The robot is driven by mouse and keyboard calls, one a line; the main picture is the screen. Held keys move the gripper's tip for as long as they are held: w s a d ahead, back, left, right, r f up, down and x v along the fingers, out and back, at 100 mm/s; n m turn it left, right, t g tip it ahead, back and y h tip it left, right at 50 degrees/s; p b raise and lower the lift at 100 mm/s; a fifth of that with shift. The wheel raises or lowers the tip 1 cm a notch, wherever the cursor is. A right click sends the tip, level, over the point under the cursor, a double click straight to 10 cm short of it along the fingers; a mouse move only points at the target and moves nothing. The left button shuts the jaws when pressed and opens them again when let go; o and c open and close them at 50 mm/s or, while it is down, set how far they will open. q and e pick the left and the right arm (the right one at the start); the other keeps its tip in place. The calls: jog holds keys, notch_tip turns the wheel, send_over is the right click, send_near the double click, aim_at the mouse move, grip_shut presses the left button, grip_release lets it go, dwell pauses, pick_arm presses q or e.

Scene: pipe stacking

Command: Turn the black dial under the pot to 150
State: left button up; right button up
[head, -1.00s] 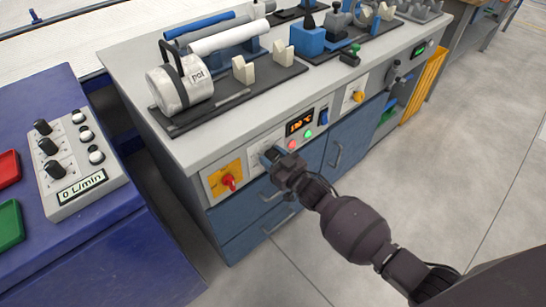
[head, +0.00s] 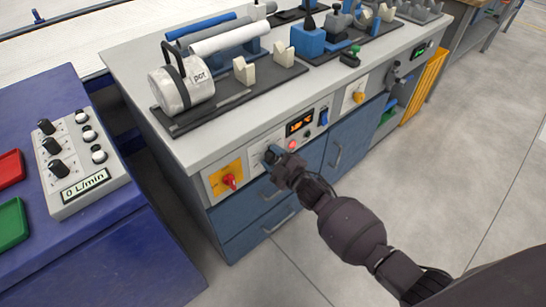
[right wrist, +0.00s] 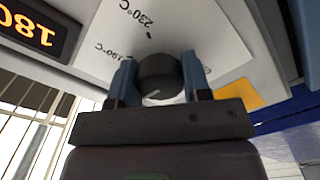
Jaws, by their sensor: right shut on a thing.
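The black dial (right wrist: 160,72) sits between the two blue fingers of my right gripper (right wrist: 158,80) in the right wrist view. The fingers are shut on its sides. A light pointer mark shows on its rim, and printed marks such as 230°C stand on the white plate (right wrist: 118,25) around it. In the head view my right gripper (head: 272,155) is at the cabinet front below the pot (head: 183,88) and hides the dial. The lit orange display (head: 300,123) also shows in the right wrist view (right wrist: 30,27), upside down and partly cut off; it seems to read 180. My left gripper is not in view.
A red knob on a yellow plate (head: 226,179) is left of my gripper. A blue bench (head: 95,240) stands left; the floor at right is clear.

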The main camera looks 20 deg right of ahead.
jog(key=shift+n, duration=0.5)
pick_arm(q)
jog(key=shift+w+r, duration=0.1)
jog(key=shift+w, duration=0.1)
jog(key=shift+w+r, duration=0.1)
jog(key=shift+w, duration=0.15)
pick_arm(e)
jog(key=shift+n, duration=0.3)
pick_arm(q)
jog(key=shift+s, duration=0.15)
pick_arm(e)
jog(key=o, duration=0.7)
jog(key=shift+c, duration=0.2)
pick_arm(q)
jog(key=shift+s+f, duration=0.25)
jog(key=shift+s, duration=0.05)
pick_arm(e)
jog(key=shift+o, duration=1.4)
jog(key=shift+s, duration=0.1)
